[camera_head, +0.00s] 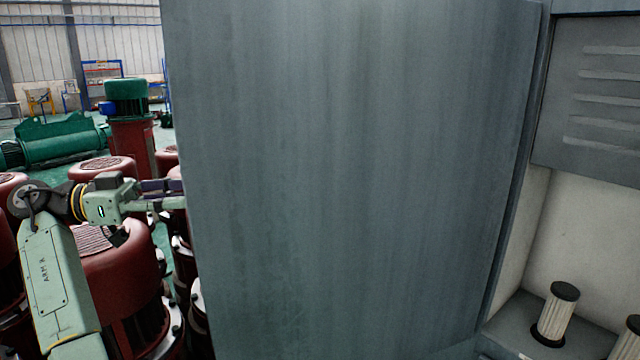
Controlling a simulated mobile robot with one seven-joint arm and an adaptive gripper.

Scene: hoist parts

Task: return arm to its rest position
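My arm (60,285), pale green, rises from the lower left and bends at a dark joint. My gripper (165,195) points right at the left edge of a large grey metal panel (350,180). Its fingertips end at or behind the panel's edge, so I cannot tell whether they touch it. Two dark and pale finger parts show, but the gap between the tips is hidden. Nothing held is visible.
Red motors (120,275) stand close below and behind my arm. A green hoist drum (55,145) lies further back. On the right are a louvred panel (600,95) and a pale recess with black-capped cylinders (556,312).

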